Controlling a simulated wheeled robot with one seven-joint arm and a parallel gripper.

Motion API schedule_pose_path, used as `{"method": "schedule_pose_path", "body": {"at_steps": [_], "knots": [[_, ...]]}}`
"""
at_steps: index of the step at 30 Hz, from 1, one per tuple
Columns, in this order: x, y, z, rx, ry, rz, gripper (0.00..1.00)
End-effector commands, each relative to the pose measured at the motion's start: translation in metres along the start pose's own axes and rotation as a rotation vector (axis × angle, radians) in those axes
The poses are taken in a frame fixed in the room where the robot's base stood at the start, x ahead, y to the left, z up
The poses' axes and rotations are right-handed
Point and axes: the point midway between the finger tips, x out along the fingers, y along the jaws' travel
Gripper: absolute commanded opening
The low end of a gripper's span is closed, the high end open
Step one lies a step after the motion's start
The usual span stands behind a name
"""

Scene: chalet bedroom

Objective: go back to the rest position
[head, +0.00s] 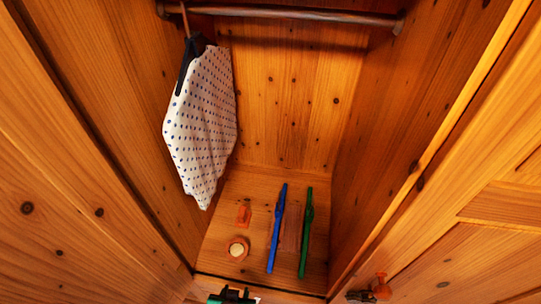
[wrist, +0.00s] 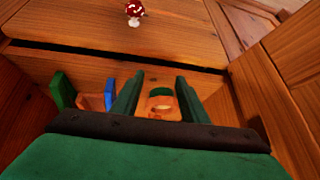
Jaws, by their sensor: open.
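My gripper (wrist: 160,84) is open in the wrist view, its two dark green fingers standing apart. A small orange piece with a green top (wrist: 160,103) shows in the gap between them; I cannot tell how far beyond the fingers it is. In the head view only a green and black part of my gripper (head: 233,296) shows at the bottom edge, in front of the wardrobe floor.
A white dotted cloth bag (head: 203,120) hangs from the wardrobe rod (head: 300,15). On the wooden floor lie a blue bar (head: 277,228), a green bar (head: 306,232), a round orange piece (head: 237,248) and a small orange piece (head: 243,214). Wooden walls stand close on both sides.

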Motion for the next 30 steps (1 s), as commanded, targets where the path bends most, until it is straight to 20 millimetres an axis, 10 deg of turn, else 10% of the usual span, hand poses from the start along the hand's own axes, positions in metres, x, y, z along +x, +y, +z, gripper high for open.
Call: {"method": "schedule_pose_path", "body": {"at_steps": [11,30], "knots": [[-0.043,0.046,0.028,-0.040,0.263,-0.085,0.40],[-0.207,0.103,0.031,-0.117,0.740,-0.014,0.40]]}}
